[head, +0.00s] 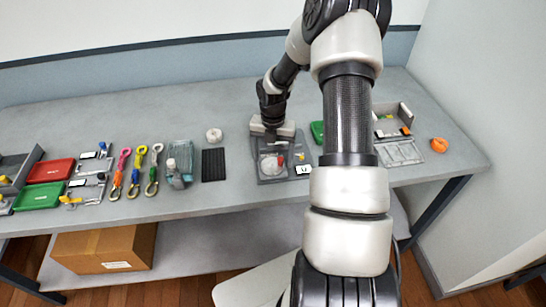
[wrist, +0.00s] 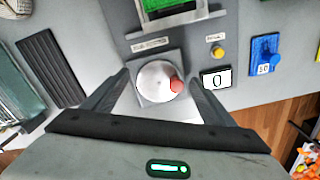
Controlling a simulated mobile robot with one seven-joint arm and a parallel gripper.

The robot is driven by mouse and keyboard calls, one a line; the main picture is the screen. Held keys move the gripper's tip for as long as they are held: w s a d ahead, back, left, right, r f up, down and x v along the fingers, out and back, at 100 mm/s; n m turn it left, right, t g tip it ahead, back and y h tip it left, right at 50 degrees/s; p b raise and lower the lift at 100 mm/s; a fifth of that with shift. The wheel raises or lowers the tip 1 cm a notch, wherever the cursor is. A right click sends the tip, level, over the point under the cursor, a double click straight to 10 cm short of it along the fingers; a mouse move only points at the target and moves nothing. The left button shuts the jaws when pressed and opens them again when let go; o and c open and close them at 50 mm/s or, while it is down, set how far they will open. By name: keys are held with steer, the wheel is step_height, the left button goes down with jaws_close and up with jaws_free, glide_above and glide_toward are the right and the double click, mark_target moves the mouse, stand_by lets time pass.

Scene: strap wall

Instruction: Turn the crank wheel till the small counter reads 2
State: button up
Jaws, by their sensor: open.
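The crank wheel (wrist: 150,85) is a silver disc on a grey panel (wrist: 130,55), with a red knob (wrist: 176,86) at its right side. It also shows in the head view (head: 269,166), below my gripper. The small counter (wrist: 215,79) is a white card-like display right of the wheel and reads 0; it also shows in the head view (head: 303,170). My gripper (wrist: 158,78) is open, its two fingers on either side of the wheel in the wrist view. Nothing is held. Whether a finger touches the wheel or knob, I cannot tell.
A green panel (wrist: 172,12) lies above the wheel. A black ribbed mat (head: 213,165) and coloured straps (head: 137,170) lie left on the table. My arm hides part of the table's right.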

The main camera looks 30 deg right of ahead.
steer(key=shift+f, duration=0.25)
